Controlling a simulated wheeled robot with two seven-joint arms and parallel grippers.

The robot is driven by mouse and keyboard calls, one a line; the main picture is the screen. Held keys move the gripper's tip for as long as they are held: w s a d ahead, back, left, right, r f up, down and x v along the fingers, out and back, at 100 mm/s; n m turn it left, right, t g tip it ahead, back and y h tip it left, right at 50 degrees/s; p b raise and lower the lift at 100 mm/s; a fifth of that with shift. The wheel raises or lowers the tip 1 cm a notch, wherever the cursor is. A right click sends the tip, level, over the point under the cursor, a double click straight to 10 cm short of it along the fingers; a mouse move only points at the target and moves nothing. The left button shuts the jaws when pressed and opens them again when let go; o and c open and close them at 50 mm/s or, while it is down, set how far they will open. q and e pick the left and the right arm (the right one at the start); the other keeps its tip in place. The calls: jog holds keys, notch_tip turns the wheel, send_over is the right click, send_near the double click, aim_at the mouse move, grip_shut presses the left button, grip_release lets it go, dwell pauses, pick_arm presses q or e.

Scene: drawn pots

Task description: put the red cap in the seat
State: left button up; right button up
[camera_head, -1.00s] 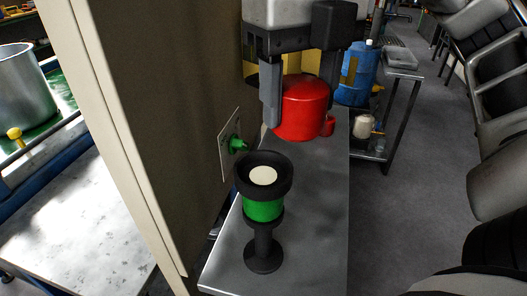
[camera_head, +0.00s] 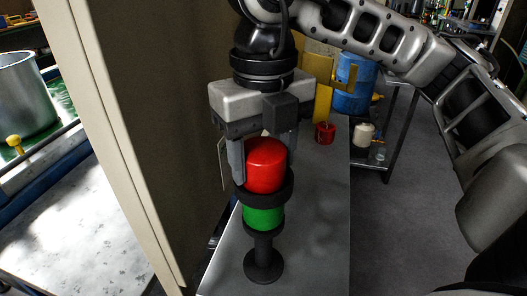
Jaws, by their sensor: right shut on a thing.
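The red cap (camera_head: 265,166) is a rounded red cylinder in the middle of the head view. My right gripper (camera_head: 263,172) points down with one finger on each side of it and is shut on it. The seat is a black cup-like ring (camera_head: 283,190) on top of a green band (camera_head: 263,217) and a black stem with a round foot (camera_head: 263,266). The cap's lower edge is at the ring, inside its rim as seen from here; whether it touches the bottom is hidden. My left gripper is out of view.
The stand is on a narrow grey table (camera_head: 315,230). A tall brown panel (camera_head: 150,110) is close on the left. Behind are a small red cup (camera_head: 325,134), a yellow upright (camera_head: 322,100) and a blue container (camera_head: 354,85). The table right of the stand is clear.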

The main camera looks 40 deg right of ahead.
aim_at(264, 149)
jog(key=o, duration=1)
jog(key=shift+f, duration=0.1)
jog(key=shift+r, duration=0.3)
notch_tip(264, 149, up, 11)
jog(key=shift+f+p, duration=0.15)
jog(key=shift+p, duration=0.8)
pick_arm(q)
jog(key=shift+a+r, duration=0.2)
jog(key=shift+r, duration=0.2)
pick_arm(e)
jog(key=shift+r, duration=0.5)
